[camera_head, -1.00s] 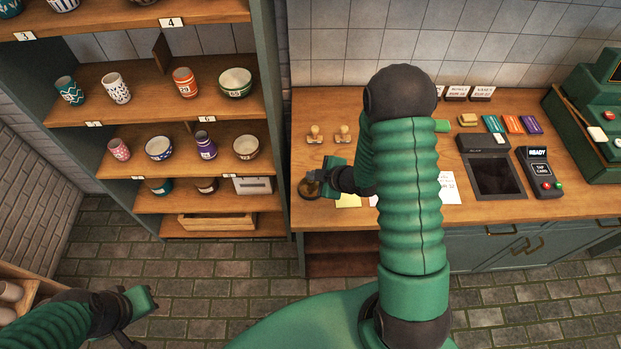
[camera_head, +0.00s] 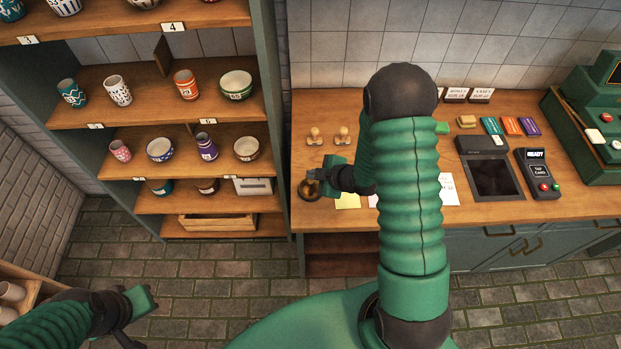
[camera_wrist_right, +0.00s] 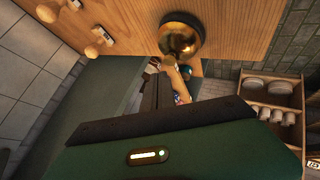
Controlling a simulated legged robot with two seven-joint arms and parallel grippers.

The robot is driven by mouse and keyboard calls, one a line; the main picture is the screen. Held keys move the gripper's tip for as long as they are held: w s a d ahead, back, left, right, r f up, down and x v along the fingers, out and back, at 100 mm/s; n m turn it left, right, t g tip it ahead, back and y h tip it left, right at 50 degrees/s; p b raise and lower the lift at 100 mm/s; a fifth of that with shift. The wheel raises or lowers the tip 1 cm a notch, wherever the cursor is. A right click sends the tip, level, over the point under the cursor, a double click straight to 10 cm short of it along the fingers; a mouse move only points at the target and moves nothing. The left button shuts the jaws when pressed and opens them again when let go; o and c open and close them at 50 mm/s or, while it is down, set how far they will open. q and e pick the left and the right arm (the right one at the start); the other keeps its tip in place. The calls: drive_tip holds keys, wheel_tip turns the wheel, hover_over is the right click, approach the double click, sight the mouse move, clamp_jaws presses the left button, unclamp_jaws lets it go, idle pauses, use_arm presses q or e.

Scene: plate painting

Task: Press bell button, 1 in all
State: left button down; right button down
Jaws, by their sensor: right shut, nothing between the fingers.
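The bell (camera_head: 308,189) is a small round brass dome near the counter's front left corner. It shows clearly as a shiny gold bell (camera_wrist_right: 180,36) in the right wrist view. My right gripper (camera_head: 318,175) is shut and empty, its fingertips over the bell in the head view.
Two wooden stamps (camera_head: 315,136) stand behind the bell on the counter (camera_head: 500,210). A yellow note (camera_head: 348,201) lies right of it. A card reader (camera_head: 538,172) and a register (camera_head: 590,120) are at the right. A shelf (camera_head: 190,202) with painted pottery stands at the left.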

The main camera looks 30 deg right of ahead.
wheel_tip(320, 180, up, 5)
drive_tip(key=p, duration=0.4)
idle(0.8)
